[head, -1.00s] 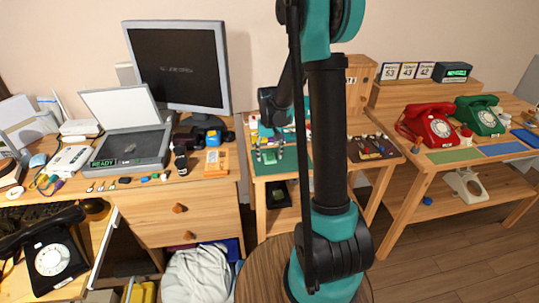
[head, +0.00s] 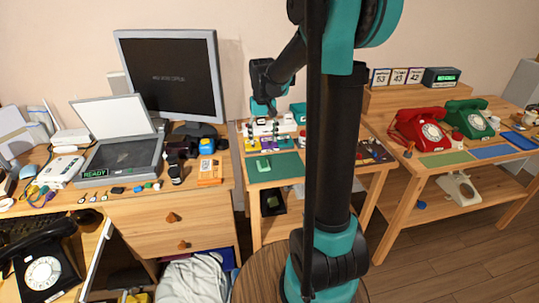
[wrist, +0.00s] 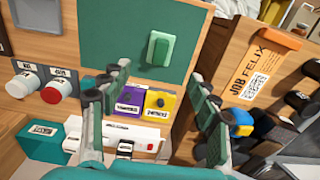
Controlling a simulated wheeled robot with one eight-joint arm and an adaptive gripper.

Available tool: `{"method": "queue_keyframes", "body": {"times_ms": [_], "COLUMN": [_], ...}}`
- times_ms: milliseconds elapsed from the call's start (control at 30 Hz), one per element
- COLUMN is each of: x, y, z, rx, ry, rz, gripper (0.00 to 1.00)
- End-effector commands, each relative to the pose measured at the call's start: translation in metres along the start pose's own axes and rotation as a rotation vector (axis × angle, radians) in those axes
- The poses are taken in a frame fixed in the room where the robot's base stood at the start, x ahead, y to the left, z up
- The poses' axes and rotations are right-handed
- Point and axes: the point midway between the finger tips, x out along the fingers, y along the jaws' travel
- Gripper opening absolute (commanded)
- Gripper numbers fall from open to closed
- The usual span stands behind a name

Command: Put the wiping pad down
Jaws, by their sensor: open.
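The wiping pad, a small light green block (head: 263,163), lies on the dark green mat (head: 288,168) of the middle table. In the wrist view the pad (wrist: 160,48) rests flat on the mat, ahead of my fingertips and apart from them. My gripper (wrist: 158,76) is open, with nothing between its fingers. In the head view my gripper (head: 262,108) hangs above the back part of the middle table, higher than the pad and behind it.
Purple (wrist: 130,99) and yellow (wrist: 160,104) labelled boxes and a white device (wrist: 115,134) lie below my fingers. White and red knobs (wrist: 53,92) stand beside them. An orange card (head: 209,172) lies on the left desk. Red (head: 420,130) and green phones (head: 468,119) stand right.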

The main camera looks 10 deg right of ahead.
Motion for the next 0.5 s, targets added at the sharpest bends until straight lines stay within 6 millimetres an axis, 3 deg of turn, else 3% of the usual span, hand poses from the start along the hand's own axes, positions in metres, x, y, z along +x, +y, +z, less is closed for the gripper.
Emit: {"method": "queue_keyframes", "body": {"times_ms": [167,500], "x": [0.006,0.05], "y": [0.011,0.033], "z": [0.044,0.172], "rx": [0.003,0.003], "ry": [0.063,0.266], "rz": [-0.005,-0.008], "gripper": [0.61,0.61]}}
